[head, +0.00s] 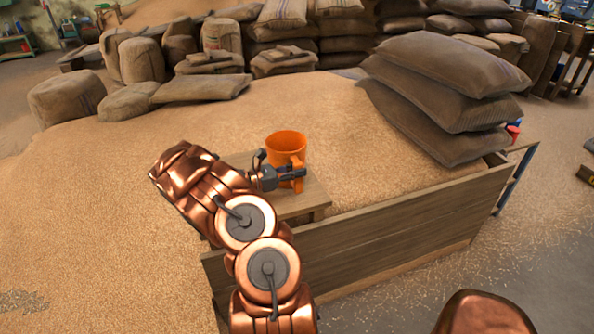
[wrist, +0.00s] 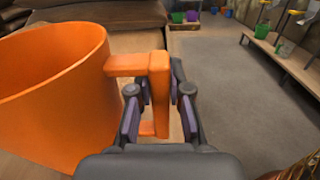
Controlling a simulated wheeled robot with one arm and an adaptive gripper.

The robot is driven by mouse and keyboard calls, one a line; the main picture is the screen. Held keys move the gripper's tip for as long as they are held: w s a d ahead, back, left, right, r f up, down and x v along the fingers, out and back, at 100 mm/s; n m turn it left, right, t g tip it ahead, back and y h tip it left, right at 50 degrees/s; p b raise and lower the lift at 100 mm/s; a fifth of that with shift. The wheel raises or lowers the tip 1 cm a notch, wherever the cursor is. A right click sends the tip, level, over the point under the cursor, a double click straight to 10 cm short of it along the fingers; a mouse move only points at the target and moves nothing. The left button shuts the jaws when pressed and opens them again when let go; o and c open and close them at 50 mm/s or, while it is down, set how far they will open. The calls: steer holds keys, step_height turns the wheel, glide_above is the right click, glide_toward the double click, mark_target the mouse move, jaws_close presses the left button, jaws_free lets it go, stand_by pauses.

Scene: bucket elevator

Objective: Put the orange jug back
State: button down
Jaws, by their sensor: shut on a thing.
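The orange jug (head: 287,147) is upright at a small wooden table (head: 309,196) in the head view. I cannot tell whether its base touches the tabletop. In the wrist view the jug (wrist: 50,95) fills the left side, with its handle (wrist: 160,85) toward the middle. My gripper (head: 297,172) is at the handle side of the jug. In the wrist view my gripper (wrist: 158,108) has its two dark fingers with purple pads on either side of the handle, shut on it. The jug's lower part is partly hidden by my gripper in the head view.
A wooden board wall (head: 400,225) runs along the front right of the table. Grain (head: 90,220) spreads widely around it. Stacked sacks (head: 445,95) stand at the right, and more sacks (head: 215,45) line the back. Open floor (wrist: 225,80) shows in the wrist view.

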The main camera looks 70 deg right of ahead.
steer(key=c, duration=1.1)
jaws_free()
steer(key=shift+f, duration=0.1)
steer(key=b+v, duration=0.1)
steer(key=v, duration=0.6)
steer(key=shift+w+a, duration=0.25)
steer(key=shift+a, duration=0.05)
steer(key=s+a+r+m+t+y, duration=0.1)
steer(key=s+a+r+m+y, duration=0.15)
steer(key=a+r, duration=0.35)
steer(key=s+a+r+m+t+y, duration=0.15)
steer(key=a+r+m, duration=0.25)
steer(key=a, duration=0.5)
steer(key=s+a+t+y, duration=0.2)
steer(key=a+t, duration=0.1)
steer(key=a, duration=0.9)
steer(key=s+a+f+m+t+y, duration=0.1)
steer(key=s+a+t+y, duration=0.2)
steer(key=a, duration=0.9)
steer(key=s+a+m+t+y, duration=0.1)
steer(key=s+a+t+y, duration=0.1)
steer(key=a, duration=1)
steer(key=shift+s+f+t+y, duration=0.15)
steer(key=shift+f+t+y, duration=0.15)
steer(key=shift+t+y, duration=0.25)
